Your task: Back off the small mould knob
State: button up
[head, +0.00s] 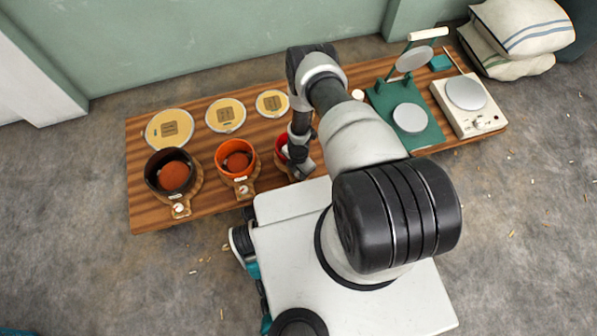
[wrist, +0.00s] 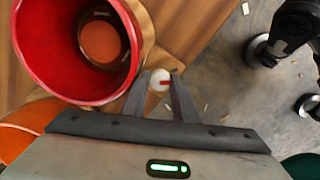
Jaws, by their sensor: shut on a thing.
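The small mould (wrist: 36,62) is a red round tub on a wooden base, with a reddish-brown disc (wrist: 103,42) inside. In the head view the mould (head: 281,147) is partly hidden behind my arm. Its knob (wrist: 160,84) is a white round cap with a red mark, at the tub's right in the wrist view. My gripper (wrist: 160,78) is shut on the knob, one finger on each side. In the head view my gripper (head: 300,167) is at the mould's right front, and the knob cannot be made out there.
A large black mould (head: 150,172) and a middle orange mould (head: 236,147) stand left on the wooden table (head: 140,215), each with a front knob. Three round yellow discs (head: 169,129) lie behind. A green press (head: 428,132) and white scale (head: 478,122) stand right.

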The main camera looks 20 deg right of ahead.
jog(key=shift+n, duration=0.8)
jog(key=o, duration=1.1)
jog(key=shift+c, duration=0.2)
notch_tip(320, 180, up, 17)
jog(key=p, duration=0.8)
jog(key=shift+r, duration=0.2)
